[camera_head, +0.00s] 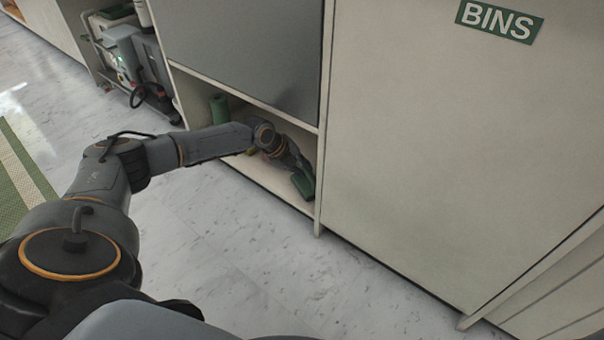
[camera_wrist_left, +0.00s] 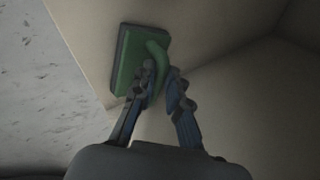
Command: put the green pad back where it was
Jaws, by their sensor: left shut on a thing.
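The green pad (camera_wrist_left: 135,68) has a dark edge and a raised green handle. My left gripper (camera_wrist_left: 163,85) is shut on that handle in the left wrist view. In the head view the pad (camera_head: 303,183) is at the end of my left arm, inside the low open shelf (camera_head: 275,178), near its right side panel. Its broad face is close to a pale surface of the shelf; I cannot tell whether it touches. My left gripper is mostly hidden by its own wrist in the head view. My right gripper is not in view.
A green cylinder (camera_head: 219,109) stands at the left of the shelf, and a small yellow-green thing (camera_head: 251,151) shows behind my arm. A large panel marked BINS (camera_head: 499,21) is at right. A cart with grey equipment (camera_head: 127,55) stands at upper left. The floor in front is clear.

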